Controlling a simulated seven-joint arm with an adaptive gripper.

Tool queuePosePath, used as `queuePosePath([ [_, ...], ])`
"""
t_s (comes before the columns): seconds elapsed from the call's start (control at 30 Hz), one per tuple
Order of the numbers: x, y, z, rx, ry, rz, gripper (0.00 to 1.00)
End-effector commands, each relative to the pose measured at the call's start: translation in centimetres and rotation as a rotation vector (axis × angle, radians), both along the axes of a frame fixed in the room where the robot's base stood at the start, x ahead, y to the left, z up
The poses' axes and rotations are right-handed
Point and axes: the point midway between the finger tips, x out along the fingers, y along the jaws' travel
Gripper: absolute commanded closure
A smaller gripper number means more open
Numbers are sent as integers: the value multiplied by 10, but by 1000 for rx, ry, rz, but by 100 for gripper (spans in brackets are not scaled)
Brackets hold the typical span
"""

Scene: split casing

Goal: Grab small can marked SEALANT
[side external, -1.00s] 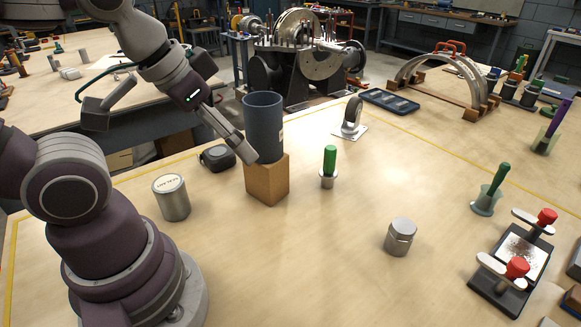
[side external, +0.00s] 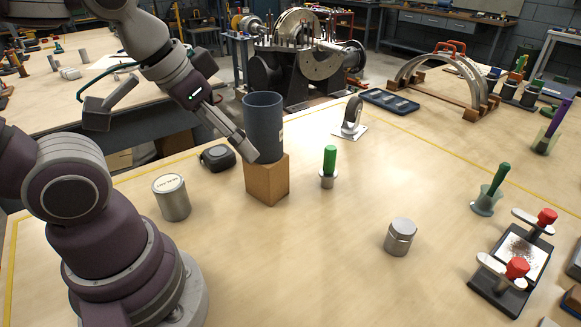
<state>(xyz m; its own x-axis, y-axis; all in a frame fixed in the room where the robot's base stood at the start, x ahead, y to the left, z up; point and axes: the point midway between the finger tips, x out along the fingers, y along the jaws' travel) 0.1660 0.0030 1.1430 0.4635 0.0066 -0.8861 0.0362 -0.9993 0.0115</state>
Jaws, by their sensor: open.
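A small silver can (side external: 172,199) with a pale lid stands upright on the wooden table, just right of my arm's base. Dark lettering shows on its lid, too small to read with certainty. My gripper (side external: 252,155) is up and to the right of this can, clear of it. It is open, and its fingers are at the left side of a dark blue-grey cup (side external: 263,120). The cup stands on a brown wooden block (side external: 267,181). I cannot tell whether the fingers touch the cup; the far finger is hidden.
A black tape-measure-like object (side external: 217,158) lies behind the silver can. A green-handled tool (side external: 329,165), a caster wheel (side external: 351,119) and a faceted metal jar (side external: 400,237) stand to the right. A clamp fixture with red knobs (side external: 512,264) is at front right. The table's front middle is clear.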

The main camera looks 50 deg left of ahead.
Motion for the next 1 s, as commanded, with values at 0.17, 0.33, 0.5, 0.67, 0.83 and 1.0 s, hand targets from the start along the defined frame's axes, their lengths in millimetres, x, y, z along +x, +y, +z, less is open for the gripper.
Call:
queuePosePath([
  [0.17, 6, 66, -27, -172, 163, 603, 6],
  [0.33, -25, 141, -70, -351, 288, 1313, 6],
  [0.5, -55, 170, -95, -424, 336, 1654, 6],
  [0.67, -58, 171, -126, -431, 346, 1683, 6],
  [0.83, -58, 172, -148, -429, 341, 1680, 6],
  [1.0, -65, 170, -180, -431, 345, 1680, 6],
])
